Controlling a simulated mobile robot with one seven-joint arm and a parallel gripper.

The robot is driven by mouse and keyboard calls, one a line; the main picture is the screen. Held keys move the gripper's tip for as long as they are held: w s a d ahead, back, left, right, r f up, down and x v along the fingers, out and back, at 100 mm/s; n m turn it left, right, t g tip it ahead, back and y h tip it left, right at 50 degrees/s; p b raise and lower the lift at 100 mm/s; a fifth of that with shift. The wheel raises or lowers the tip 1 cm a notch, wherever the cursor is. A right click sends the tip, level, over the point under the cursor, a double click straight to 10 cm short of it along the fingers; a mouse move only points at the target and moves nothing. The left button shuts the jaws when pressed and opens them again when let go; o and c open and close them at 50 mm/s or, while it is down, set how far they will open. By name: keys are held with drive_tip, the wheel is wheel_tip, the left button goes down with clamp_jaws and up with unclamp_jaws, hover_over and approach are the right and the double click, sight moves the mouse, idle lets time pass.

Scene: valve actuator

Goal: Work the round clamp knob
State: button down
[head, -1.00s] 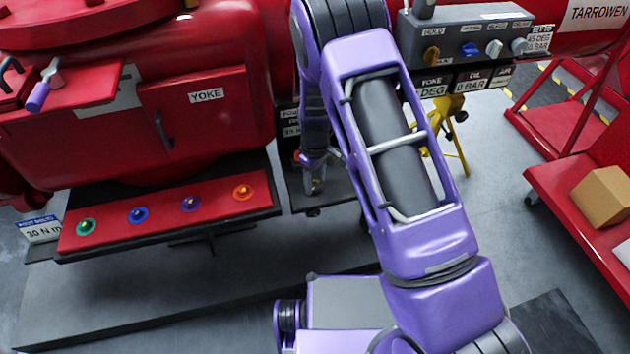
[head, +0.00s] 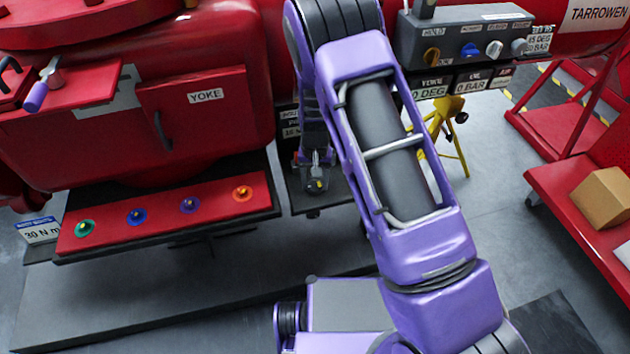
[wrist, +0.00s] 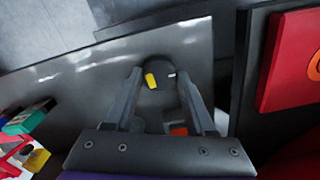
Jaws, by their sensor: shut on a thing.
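The round clamp knob (wrist: 157,98) is dark with a yellow mark on its top. In the wrist view it sits between the two fingers of my gripper (wrist: 160,75), which is shut on it. In the head view my gripper (head: 316,168) is at the dark shelf right of the red panel, with a small yellow spot at its tip. My arm hides part of this area, and most of the knob cannot be made out there.
A red panel (head: 170,219) with several coloured ring fittings lies left of my gripper. A grey switch box (head: 465,37) is at upper right, with a yellow tripod (head: 447,135) below. A red cart with a cardboard box (head: 604,197) stands at far right.

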drive_tip(key=m, duration=0.4)
drive_tip(key=shift+m, duration=0.3)
drive_tip(key=m+p, duration=0.1)
drive_tip(key=m, duration=0.2)
drive_tip(key=shift+m, duration=0.4)
drive_tip(key=m+p, duration=0.1)
drive_tip(key=m, duration=0.3)
drive_tip(key=shift+m+p, duration=0.55)
drive_tip(key=shift+m, duration=1.45)
drive_tip(key=shift+c, duration=1.2)
unclamp_jaws()
